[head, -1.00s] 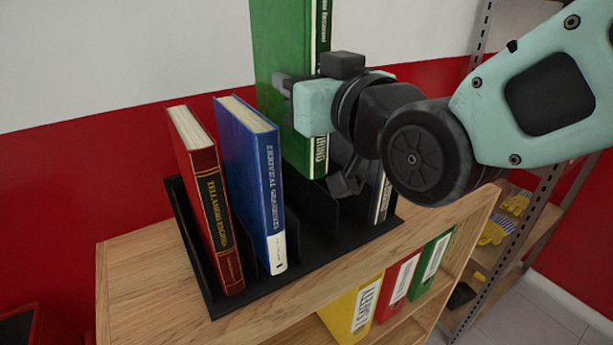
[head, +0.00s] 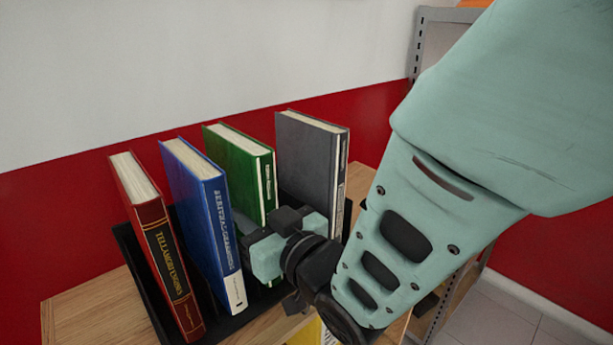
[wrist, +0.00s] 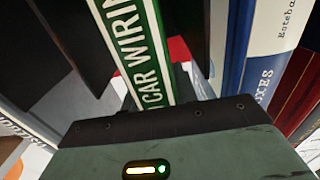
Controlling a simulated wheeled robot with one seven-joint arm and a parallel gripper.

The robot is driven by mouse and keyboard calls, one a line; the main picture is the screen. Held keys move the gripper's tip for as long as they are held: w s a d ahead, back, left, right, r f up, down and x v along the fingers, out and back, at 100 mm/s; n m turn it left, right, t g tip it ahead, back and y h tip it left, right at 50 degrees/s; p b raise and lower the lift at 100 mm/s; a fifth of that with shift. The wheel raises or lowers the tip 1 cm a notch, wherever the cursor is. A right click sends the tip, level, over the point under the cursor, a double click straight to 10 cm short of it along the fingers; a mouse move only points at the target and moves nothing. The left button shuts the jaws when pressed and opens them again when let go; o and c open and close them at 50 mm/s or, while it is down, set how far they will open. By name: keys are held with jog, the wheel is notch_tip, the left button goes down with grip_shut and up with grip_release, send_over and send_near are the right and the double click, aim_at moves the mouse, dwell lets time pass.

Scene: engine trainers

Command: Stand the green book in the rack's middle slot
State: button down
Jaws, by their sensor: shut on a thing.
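The green book (head: 238,165) stands upright in the black rack (head: 135,250), between the blue book (head: 200,215) and the grey book (head: 308,160). Its top is about level with its neighbours' tops. My gripper (head: 258,240) is shut on the green book low on its spine side. In the wrist view the green book's spine (wrist: 142,45), lettered "CAR WIRING", lies between the red-tipped fingers.
A red book (head: 155,245) leans at the rack's left end, beside the blue one. The rack stands on a wooden shelf unit (head: 75,310) before a red and white wall. A metal rack (head: 432,45) stands at the right.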

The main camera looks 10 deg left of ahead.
jog(key=shift+f, duration=0.2)
jog(key=c, duration=1.5)
grip_release()
jog(key=shift+f, duration=0.15)
jog(key=o, duration=0.4)
